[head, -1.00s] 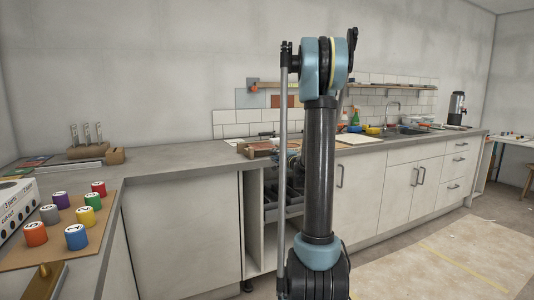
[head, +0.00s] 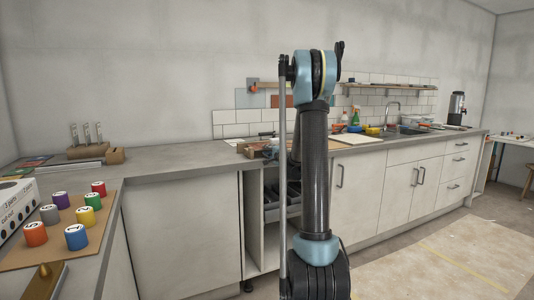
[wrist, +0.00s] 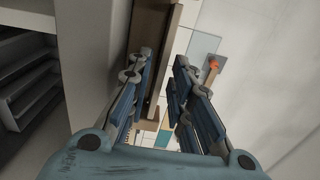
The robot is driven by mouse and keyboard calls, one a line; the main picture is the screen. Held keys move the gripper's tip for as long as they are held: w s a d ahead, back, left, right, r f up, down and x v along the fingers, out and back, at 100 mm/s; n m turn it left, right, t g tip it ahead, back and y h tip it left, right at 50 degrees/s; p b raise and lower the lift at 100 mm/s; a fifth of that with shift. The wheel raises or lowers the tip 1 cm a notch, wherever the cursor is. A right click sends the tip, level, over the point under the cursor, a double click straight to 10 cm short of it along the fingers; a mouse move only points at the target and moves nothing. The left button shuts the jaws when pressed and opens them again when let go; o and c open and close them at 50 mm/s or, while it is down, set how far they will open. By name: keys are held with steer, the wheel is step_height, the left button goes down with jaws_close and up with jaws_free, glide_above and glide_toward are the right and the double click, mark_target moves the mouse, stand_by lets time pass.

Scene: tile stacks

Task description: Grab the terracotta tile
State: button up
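A terracotta-coloured square (head: 275,101) shows on the back wall in the head view, partly covered by my arm. I cannot tell whether it is a loose tile. My gripper (wrist: 161,62) is open in the wrist view, with a gap between its fingers and nothing clearly held. A brown board edge (wrist: 163,55) lies beyond the gap, with pale and blue-grey wall tiles past it. No terracotta tile can be made out clearly in the wrist view. In the head view my gripper is mostly hidden near the worktop behind the arm.
A grey worktop (head: 190,158) runs along the wall, with open shelving below its corner. A spray bottle (head: 356,117) and a sink stand to the right. A board (head: 65,235) with several coloured cylinders lies at left.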

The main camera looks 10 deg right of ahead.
steer(key=shift+w+a, duration=0.15)
steer(key=shift+w, duration=0.2)
steer(key=shift+c, duration=0.6)
jaws_close()
steer(key=shift+r, duration=0.15)
steer(key=shift+r, duration=1.15)
steer(key=s+d+r, duration=0.2)
steer(key=s, duration=0.4)
steer(key=s+d+r, duration=0.2)
steer(key=s+r, duration=0.1)
steer(key=s, duration=0.4)
steer(key=shift+s+d, duration=0.15)
